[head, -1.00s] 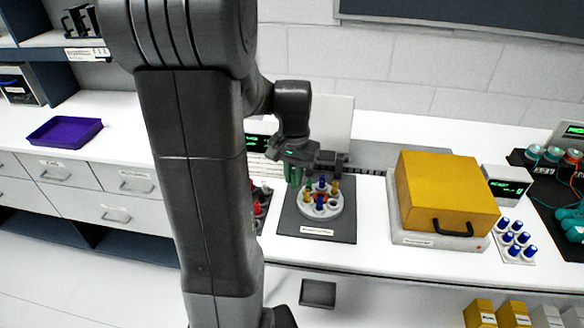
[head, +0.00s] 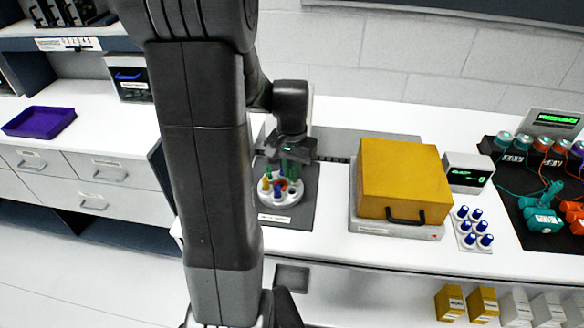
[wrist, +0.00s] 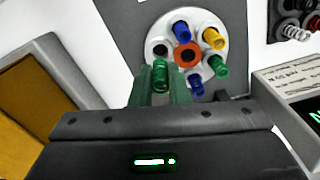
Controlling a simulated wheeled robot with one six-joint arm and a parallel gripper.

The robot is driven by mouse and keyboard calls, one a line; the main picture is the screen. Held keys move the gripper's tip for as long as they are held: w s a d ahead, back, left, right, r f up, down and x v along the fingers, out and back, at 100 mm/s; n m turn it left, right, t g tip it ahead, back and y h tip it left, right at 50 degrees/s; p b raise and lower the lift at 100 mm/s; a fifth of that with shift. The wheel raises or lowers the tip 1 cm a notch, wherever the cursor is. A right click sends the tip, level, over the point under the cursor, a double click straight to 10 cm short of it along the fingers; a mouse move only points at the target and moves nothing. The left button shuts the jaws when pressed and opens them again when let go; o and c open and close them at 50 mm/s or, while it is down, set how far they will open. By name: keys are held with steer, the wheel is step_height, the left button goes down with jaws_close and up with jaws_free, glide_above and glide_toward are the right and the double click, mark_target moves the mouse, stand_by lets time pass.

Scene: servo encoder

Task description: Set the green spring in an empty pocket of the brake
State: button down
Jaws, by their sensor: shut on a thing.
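The brake is a round white disc (head: 287,200) with a ring of pockets on a dark grey mat (head: 306,190); the disc also shows in the wrist view (wrist: 203,54). In the wrist view it bears blue springs (wrist: 181,30), a yellow spring (wrist: 213,38) and another green spring (wrist: 219,67) around an orange-red centre (wrist: 187,55). One pocket (wrist: 160,47) is dark and empty. My gripper (head: 289,165) is shut on the green spring (wrist: 160,75), over the near-left side of the disc in the wrist view. The spring's lower end and what lies beneath it are hidden.
A yellow box (head: 405,180) with a black handle stands right of the mat. A small display (head: 467,172) and a rack of blue-topped pieces (head: 472,230) stand farther right. A purple tray (head: 40,121) lies on the left counter. My arm hides part of the bench.

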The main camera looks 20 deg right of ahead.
mark_target(292, 181)
steer(key=shift+f+b, duration=0.95)
steer(key=shift+f, duration=0.55)
steer(key=shift+f, duration=0.15)
steer(key=shift+f+b, duration=0.45)
steer(key=shift+f, duration=0.05)
steer(key=shift+f, duration=0.35)
steer(key=c, duration=1.3)
jaws_free()
steer(key=shift+r, duration=0.1)
steer(key=shift+r+p, duration=2.1)
steer(key=shift+r, duration=0.85)
